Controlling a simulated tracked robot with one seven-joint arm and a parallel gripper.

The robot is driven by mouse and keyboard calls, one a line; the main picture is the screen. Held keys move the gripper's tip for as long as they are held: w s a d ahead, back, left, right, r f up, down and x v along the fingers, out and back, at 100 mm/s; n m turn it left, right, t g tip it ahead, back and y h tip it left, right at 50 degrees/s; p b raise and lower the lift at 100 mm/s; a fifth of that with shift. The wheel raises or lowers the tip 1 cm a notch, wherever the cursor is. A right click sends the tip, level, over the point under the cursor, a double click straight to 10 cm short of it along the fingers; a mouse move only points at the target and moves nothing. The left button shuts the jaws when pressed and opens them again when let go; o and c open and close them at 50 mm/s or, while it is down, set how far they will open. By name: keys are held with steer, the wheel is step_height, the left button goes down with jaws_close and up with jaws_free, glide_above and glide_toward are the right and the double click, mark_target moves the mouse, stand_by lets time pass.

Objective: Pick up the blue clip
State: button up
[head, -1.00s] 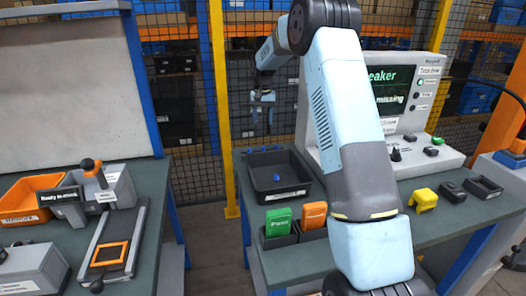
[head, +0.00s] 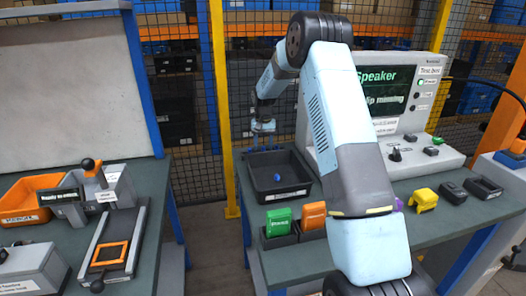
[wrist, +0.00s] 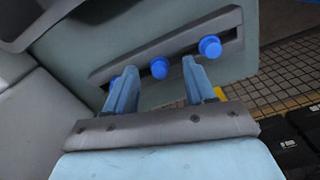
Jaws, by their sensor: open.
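My gripper (head: 263,146) is open and points down at the back edge of the black tray (head: 290,198). In the wrist view its two fingers (wrist: 160,72) stand on either side of a blue clip (wrist: 159,67) in a grey slotted rail, with gaps on both sides. A second blue clip (wrist: 210,46) sits to the right, outside the fingers. A third (wrist: 116,82) is mostly hidden by the left finger. A separate small blue piece (head: 277,177) lies inside the black tray in the head view.
A speaker test unit (head: 400,110) with a screen stands behind my arm. A green block (head: 279,221) and an orange block (head: 313,215) stand in front of the tray. A yellow part (head: 424,199) lies on the right. A yellow post (head: 222,110) rises left of the gripper.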

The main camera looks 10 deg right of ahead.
steer(key=shift+f, duration=0.35)
steer(key=shift+c, duration=0.3)
jaws_close()
